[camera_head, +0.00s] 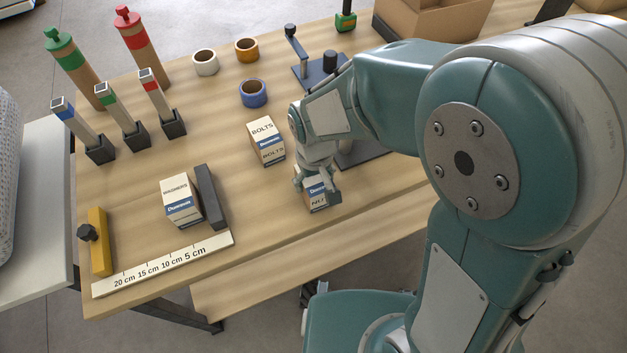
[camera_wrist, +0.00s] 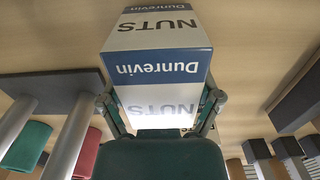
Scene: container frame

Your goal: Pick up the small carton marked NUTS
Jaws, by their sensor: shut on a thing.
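The small NUTS carton (camera_head: 317,194) is white with a blue band and stands near the front edge of the wooden table in the head view. In the wrist view the NUTS carton (camera_wrist: 160,68) fills the upper middle, with its lettering upside down. My gripper (camera_head: 318,190) is shut on it, with one finger on each side; the fingers also show in the wrist view (camera_wrist: 160,108). The gripper hides part of the carton in the head view. I cannot tell whether its base touches the table.
A BOLTS carton (camera_head: 266,142) stands just behind and left of my gripper. A WASHERS carton (camera_head: 181,201) stands farther left beside a dark block (camera_head: 211,196). A ruler (camera_head: 163,264) lies at the front left. Tape rolls (camera_head: 253,93) sit behind. Bare table lies between the cartons.

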